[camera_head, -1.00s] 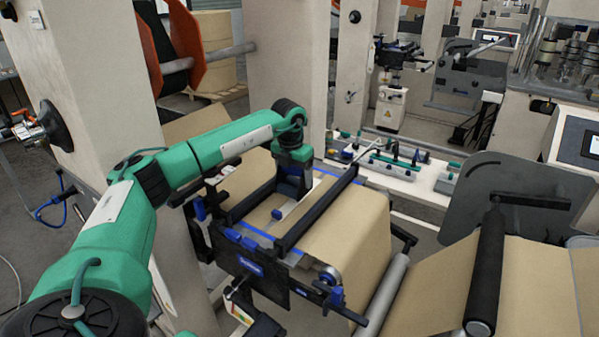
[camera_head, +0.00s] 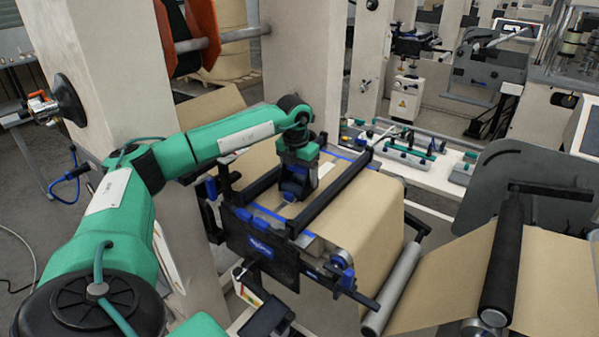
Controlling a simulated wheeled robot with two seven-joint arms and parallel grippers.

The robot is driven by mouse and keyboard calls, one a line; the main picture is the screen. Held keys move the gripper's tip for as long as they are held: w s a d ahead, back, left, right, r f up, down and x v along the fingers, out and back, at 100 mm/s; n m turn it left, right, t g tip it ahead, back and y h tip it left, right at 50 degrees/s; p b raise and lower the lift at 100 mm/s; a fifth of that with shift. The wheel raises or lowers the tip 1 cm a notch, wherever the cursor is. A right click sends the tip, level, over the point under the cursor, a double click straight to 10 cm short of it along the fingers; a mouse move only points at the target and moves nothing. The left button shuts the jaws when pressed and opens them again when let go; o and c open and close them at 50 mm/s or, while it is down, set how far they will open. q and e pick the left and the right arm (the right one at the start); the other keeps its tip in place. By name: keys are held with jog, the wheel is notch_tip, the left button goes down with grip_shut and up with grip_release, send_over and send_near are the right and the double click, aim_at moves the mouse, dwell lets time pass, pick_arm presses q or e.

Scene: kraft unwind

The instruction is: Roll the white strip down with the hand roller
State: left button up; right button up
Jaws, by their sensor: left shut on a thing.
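My left gripper (camera_head: 292,193) points down over the brown kraft web (camera_head: 375,213) on the splice table, between the two dark clamp bars. It is shut on the hand roller, which is mostly hidden under and behind the gripper; I cannot tell whether it touches the strip. A part of the white strip (camera_head: 324,171) shows just right of and behind the gripper, lying on the web. The rest of the strip is covered by the gripper. My right gripper is not in view.
A long dark clamp bar (camera_head: 333,198) lies close to the gripper's right. The blue-marked table front (camera_head: 262,246) is nearer me. A grey roller (camera_head: 392,290) and a black roller (camera_head: 503,262) stand to the right. A tool shelf (camera_head: 410,150) is behind. A beige post (camera_head: 107,85) rises at left.

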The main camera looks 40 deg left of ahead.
pick_arm(q)
jog(key=shift+f, duration=0.25)
dwell(0.7)
